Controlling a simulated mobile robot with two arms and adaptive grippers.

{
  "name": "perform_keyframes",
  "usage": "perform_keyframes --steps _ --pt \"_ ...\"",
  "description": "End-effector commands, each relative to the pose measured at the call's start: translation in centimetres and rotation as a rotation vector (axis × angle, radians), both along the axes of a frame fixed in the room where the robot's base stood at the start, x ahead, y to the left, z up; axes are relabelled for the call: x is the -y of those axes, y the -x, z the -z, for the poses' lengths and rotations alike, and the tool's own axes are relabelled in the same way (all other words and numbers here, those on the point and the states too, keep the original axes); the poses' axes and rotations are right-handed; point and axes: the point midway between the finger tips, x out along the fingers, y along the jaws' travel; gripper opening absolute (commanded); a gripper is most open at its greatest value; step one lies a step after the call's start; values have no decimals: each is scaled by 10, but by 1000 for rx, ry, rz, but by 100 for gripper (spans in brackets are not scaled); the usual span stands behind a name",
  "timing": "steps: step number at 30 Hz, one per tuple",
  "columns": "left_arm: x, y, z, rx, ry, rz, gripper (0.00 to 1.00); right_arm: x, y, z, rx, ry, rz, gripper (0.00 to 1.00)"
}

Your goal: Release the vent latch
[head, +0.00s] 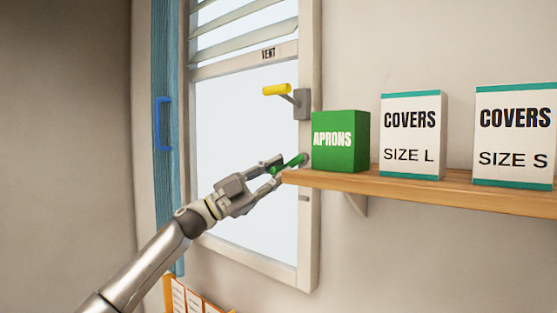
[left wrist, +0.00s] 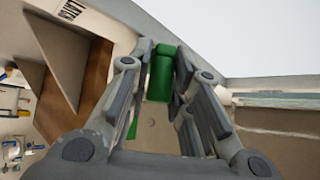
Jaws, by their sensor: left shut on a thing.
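The window (head: 245,165) has a pale frame marked VENT below its slats. A green handle (head: 292,161) on a grey mount sits low on the frame's right side, by the shelf end. My left gripper (head: 277,168) reaches it from the lower left and is shut on it. In the left wrist view the green handle (left wrist: 162,75) stands between the two fingers of my left gripper (left wrist: 162,80). A yellow handle (head: 277,90) on a grey mount is higher on the same frame side, apart from the gripper. My right gripper is not in view.
A wooden shelf (head: 430,190) starts right beside my gripper. It bears a green APRONS box (head: 340,142) and two white COVERS boxes, size L (head: 411,137) and size S (head: 514,138). A blue handle (head: 162,124) is on a blue panel at left.

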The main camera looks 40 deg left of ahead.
Motion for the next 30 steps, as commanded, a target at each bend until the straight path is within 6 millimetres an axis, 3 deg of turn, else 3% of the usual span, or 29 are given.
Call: perform_keyframes --steps 1,6,21,22,24,27,30 --pt "-4 1 -8 6 -9 -7 0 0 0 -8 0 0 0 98" --pt "-4 1 -8 10 -43 -6 0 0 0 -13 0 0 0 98" --pt "-5 1 -7 12 -56 -8 0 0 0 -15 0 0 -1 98" --pt "-5 1 -7 13 -56 -8 22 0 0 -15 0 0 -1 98" --pt "-5 1 -7 12 -55 -8 31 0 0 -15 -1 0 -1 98" --pt "-4 1 -6 10 -57 -6 40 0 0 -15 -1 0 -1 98" --pt "-3 0 -5 9 -58 -3 40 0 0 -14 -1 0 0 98"
